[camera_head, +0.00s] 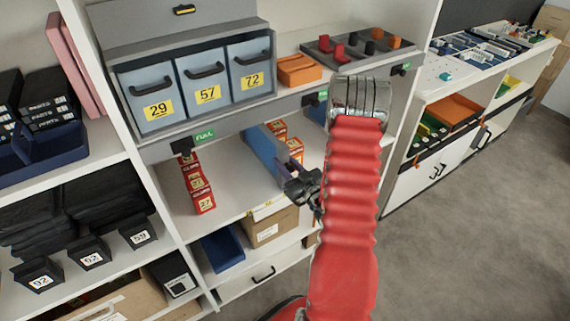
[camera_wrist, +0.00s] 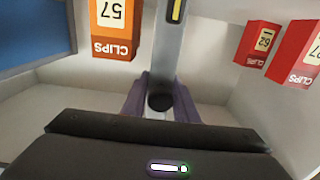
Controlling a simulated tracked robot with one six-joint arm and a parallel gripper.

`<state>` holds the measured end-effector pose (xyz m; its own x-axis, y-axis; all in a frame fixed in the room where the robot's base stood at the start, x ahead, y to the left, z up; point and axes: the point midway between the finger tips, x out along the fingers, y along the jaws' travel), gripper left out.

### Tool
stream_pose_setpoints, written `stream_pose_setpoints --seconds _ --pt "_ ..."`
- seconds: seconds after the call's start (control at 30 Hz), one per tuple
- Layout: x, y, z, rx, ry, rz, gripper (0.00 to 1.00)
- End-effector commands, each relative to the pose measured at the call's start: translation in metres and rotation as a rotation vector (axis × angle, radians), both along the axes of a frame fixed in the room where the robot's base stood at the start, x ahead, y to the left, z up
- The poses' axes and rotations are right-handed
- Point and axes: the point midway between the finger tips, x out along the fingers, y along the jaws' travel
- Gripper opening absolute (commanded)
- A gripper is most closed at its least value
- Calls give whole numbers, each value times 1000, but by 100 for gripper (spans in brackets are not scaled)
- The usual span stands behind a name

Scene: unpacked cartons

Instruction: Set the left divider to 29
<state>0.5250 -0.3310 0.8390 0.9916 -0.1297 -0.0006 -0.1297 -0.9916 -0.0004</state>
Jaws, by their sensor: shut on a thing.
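The left divider (camera_head: 262,150) is a blue-grey upright panel on the middle shelf, between red boxes (camera_head: 197,185) on its left and orange boxes (camera_head: 277,128) on its right. In the wrist view the left divider (camera_wrist: 178,50) is a grey bar with a yellow mark. My gripper (camera_head: 290,163) has purple jaws, partly hidden in the head view by my red arm. In the wrist view my gripper (camera_wrist: 160,92) is shut on the divider. A bin labelled 29 (camera_head: 146,90) stands above left. The wrist picture appears upside down.
Bins labelled 57 (camera_head: 208,80) and 72 (camera_head: 251,60) stand beside it. In the wrist view an orange CLIPS box (camera_wrist: 117,25) and red CLIPS boxes (camera_wrist: 259,43) flank the divider. Another blue panel (camera_wrist: 35,35) shows at left.

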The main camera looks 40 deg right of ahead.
Motion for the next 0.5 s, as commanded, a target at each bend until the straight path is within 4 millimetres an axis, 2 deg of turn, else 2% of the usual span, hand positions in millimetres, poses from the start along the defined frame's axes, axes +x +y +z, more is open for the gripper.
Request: stream_pose_setpoints --seconds 0.27,0.3,0.5 --pt "1 -6 1 -2 -2 -10 0" --pt "1 -6 1 -3 -2 -11 27" --pt "2 -4 1 -3 -2 -6 40"
